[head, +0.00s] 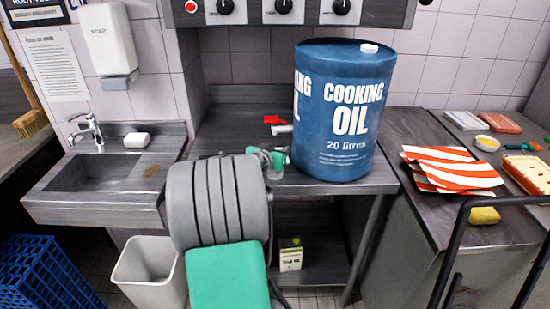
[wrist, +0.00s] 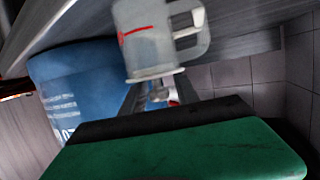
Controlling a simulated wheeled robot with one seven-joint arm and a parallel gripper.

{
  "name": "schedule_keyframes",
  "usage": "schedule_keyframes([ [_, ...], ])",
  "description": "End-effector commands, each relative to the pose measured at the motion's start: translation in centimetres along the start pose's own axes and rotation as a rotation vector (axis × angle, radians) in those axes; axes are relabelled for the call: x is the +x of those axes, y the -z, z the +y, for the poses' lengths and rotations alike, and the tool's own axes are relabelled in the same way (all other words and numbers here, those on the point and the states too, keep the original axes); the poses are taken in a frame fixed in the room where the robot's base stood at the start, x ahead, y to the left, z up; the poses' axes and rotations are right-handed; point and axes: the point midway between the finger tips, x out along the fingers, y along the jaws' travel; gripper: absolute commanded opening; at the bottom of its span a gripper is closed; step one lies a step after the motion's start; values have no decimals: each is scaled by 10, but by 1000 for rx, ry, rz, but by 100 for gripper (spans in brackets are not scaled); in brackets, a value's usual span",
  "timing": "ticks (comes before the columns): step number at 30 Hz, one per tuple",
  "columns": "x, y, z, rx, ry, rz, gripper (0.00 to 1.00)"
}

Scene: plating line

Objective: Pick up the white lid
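A small white round piece that looks like a lid (head: 369,48) lies on top of the blue cooking oil drum (head: 345,115), near its right rim. My gripper (head: 266,158) is low in front of the counter, left of the drum and well below its top. It is mostly hidden behind my grey arm, and its fingers cannot be made out. In the wrist view a green and black part (wrist: 190,150) fills the bottom, and the drum (wrist: 70,90) shows at the left. The white lid cannot be made out there.
A clear handled vessel with a red mark (wrist: 155,40) is close in the wrist view, blurred. A red item (head: 276,119) lies left of the drum. The sink (head: 95,180) is at left; striped cloths (head: 450,168) lie at right. A dispenser (head: 108,40) hangs above.

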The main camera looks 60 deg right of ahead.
Motion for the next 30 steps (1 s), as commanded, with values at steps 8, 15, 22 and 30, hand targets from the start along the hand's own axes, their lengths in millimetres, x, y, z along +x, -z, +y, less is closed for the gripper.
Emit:
schedule_keyframes([
  [8, 0, 0, 0, 0, 0, 0, 13],
  [15, 0, 0, 0, 0, 0, -1, 0],
  [22, 0, 0, 0, 0, 0, -1, 0],
  [30, -2, 7, 0, 0, 1, 1, 0],
])
